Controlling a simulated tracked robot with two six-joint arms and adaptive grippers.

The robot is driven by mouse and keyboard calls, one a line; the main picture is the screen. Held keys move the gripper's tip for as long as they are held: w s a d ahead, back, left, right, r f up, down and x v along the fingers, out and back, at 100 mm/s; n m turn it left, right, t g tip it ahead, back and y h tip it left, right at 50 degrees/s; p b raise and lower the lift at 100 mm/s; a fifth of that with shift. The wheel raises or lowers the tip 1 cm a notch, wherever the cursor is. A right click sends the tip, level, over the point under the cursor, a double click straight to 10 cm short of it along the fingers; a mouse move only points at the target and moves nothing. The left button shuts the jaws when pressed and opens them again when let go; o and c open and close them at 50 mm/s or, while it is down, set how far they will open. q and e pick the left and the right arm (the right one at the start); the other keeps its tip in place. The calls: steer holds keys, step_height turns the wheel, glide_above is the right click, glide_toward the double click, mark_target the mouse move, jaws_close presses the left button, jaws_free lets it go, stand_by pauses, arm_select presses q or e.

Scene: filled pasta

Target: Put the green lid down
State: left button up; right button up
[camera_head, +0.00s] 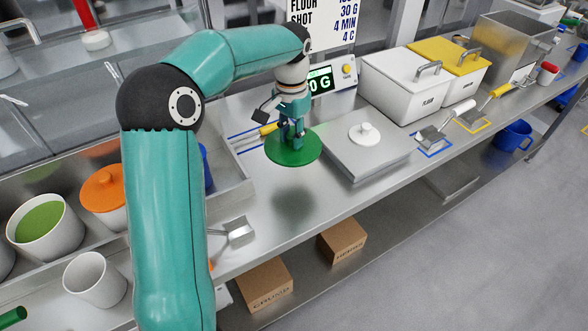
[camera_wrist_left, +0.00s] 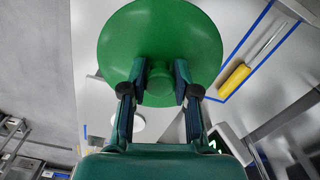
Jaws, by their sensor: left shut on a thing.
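The green lid (camera_head: 284,150) is a round disc with a knob, held level above the steel counter (camera_head: 270,215). A shadow lies on the counter below it, so it is apart from the surface. My left gripper (camera_head: 292,135) points down and is shut on the lid's knob. In the left wrist view the lid (camera_wrist_left: 160,25) fills the upper middle, with the left gripper's fingers (camera_wrist_left: 160,88) on both sides of the knob. My right gripper is not in view.
A scale (camera_head: 360,160) with a white knobbed lid (camera_head: 364,133) on it stands right of the green lid. White bins (camera_head: 402,92) are behind. A tray with pots, including an orange-lidded one (camera_head: 104,188), is at left. A scoop (camera_head: 237,232) lies near the front edge. Counter between is clear.

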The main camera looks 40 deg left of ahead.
mark_target(292, 179)
arm_select(q)
step_height(292, 179, down, 12)
steer(key=shift+r+p, duration=0.1)
steer(key=shift+p, duration=0.4)
steer(key=o, duration=0.9)
step_height(292, 179, up, 12)
steer(key=shift+r+b, duration=0.1)
steer(key=shift+b, duration=0.35)
